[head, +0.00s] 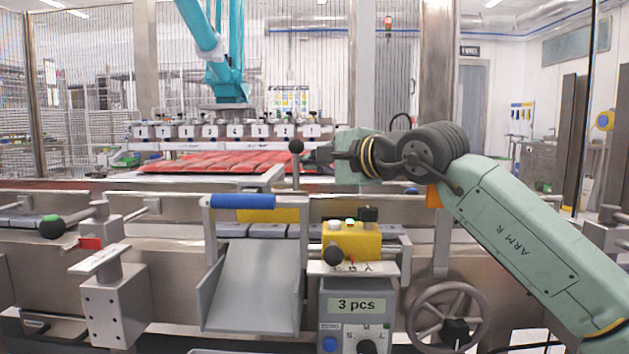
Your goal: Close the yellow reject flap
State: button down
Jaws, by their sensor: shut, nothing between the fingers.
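A yellow panel (278,215), which looks like the reject flap, shows behind the blue-handled frame at the top of a grey chute (255,285). The frame and blue handle (243,201) partly cover it, so I cannot tell its angle. My gripper (320,153) is shut and empty. It points left, above and to the right of the yellow panel, apart from it. Its tip is close to a black ball knob (296,146) on an upright rod; I cannot tell if they touch.
A yellow button box (352,245) with a black knob stands right of the chute, above a "3 pcs" panel (352,305). A handwheel (447,312) is at the right. Red packs (215,162) lie under a numbered picker head (230,132) behind.

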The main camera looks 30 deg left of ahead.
jog(key=shift+s+d+n+y+b, duration=0.1)
jog(key=shift+s+n+y+b, duration=0.2)
jog(key=shift+y+b, duration=0.1)
jog(key=shift+d, duration=0.15)
dwell(0.4)
